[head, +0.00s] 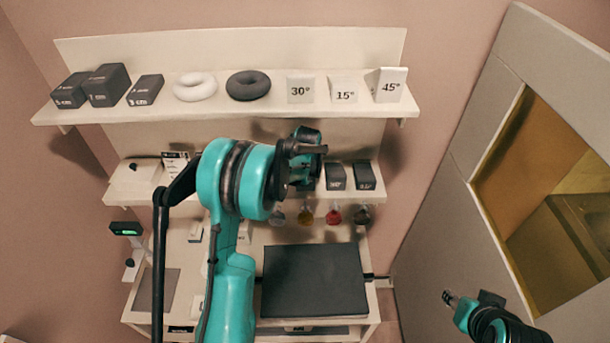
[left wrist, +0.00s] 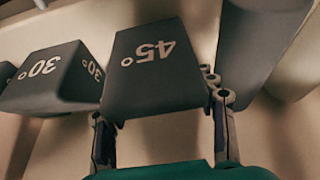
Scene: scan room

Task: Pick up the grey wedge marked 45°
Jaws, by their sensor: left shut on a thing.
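The grey wedge marked 45° (left wrist: 150,75) fills the middle of the left wrist view, its label upside down. My left gripper (left wrist: 165,125) is shut on it, with one finger on each side. In the head view my left gripper (head: 306,160) is at the middle shelf, and the gripper and arm hide the wedge there. I cannot tell whether the wedge touches the shelf. My right gripper (head: 448,297) is low at the right, away from the shelves, and too small to read its jaws.
A grey 30° wedge (left wrist: 45,75) is beside the held wedge. Dark wedges (head: 335,177) (head: 364,177) stand right of my left gripper on the middle shelf (head: 120,193).

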